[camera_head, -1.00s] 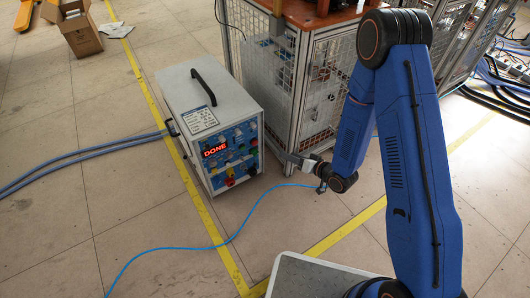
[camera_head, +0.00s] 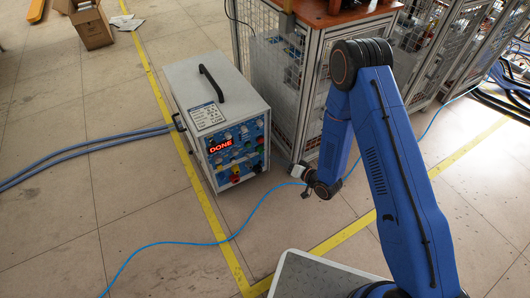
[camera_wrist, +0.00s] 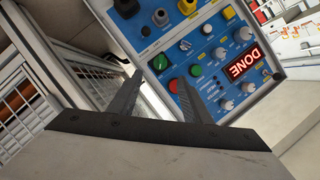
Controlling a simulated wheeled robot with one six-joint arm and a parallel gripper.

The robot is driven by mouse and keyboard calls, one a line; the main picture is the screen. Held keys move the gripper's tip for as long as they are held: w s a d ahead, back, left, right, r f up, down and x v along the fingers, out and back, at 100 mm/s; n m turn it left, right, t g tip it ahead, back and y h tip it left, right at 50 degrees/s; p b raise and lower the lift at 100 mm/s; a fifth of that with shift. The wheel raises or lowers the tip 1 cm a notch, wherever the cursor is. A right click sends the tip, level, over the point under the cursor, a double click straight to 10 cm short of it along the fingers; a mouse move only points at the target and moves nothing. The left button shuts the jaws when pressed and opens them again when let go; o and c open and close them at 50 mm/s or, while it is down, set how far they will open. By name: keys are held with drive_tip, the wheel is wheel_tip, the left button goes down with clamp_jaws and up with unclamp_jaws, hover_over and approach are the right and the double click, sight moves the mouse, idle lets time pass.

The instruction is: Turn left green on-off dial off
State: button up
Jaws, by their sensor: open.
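The heater (camera_head: 213,95) is a white box with a black handle and a blue control panel (camera_head: 238,146). A red DONE display shows on it. In the wrist view the panel (camera_wrist: 209,47) appears roughly upside down. A green dial (camera_wrist: 160,62) sits at its left there, beside a green button (camera_wrist: 196,70) and above a red button (camera_wrist: 175,85). I cannot tell which way the dial is set. My gripper (camera_wrist: 157,78) is open and empty, its fingertips overlapping the panel near the dial and red button. In the head view my gripper (camera_head: 298,171) is right of the heater, apart from it.
A metal-framed mesh cage (camera_head: 285,85) stands close behind and right of the heater. A blue cable (camera_head: 200,244) crosses the floor in front, and thicker hoses (camera_head: 90,153) enter from the left. The front-left floor is mostly clear.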

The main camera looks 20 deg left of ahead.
sight(261, 150)
drive_tip(key=x, duration=1)
drive_tip(key=c, duration=1)
